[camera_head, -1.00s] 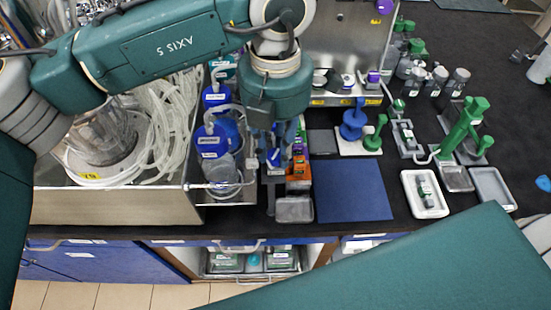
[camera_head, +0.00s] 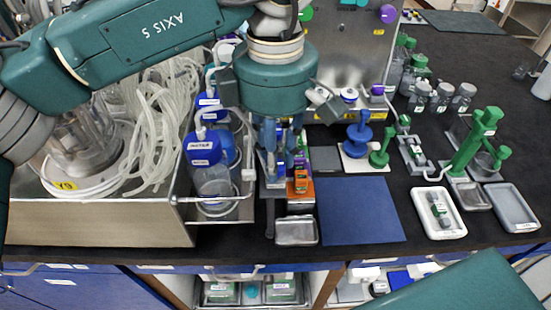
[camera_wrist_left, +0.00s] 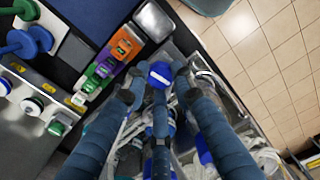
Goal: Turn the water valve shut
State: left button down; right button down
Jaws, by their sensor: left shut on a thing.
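My left gripper (camera_head: 281,165) points down between the blue-capped bottles and the row of coloured blocks. Its blue fingers also fill the middle of the left wrist view (camera_wrist_left: 155,88). They are closed around a small blue part (camera_wrist_left: 161,70), which appears to be the water valve's handle. The fingers hide most of it, so its angle and the valve body cannot be made out. My right gripper is not in view; only a teal part of my own body shows at the lower right.
Blue-capped bottles (camera_head: 204,150) stand close on the left, beside a metal tray (camera_head: 100,222) of tubing. An orange block (camera_head: 301,181) and a small metal dish (camera_head: 297,231) are close on the right. A blue mat (camera_head: 360,211) lies clear. A steel panel (camera_head: 345,60) rises behind.

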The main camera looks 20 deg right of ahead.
pick_arm(q)
jog(key=shift+r+m, duration=0.1)
jog(key=shift+m, duration=0.9)
jog(key=c, duration=1.5)
grip_release()
jog(key=shift+o, duration=0.2)
notch_tip(320, 180, up, 12)
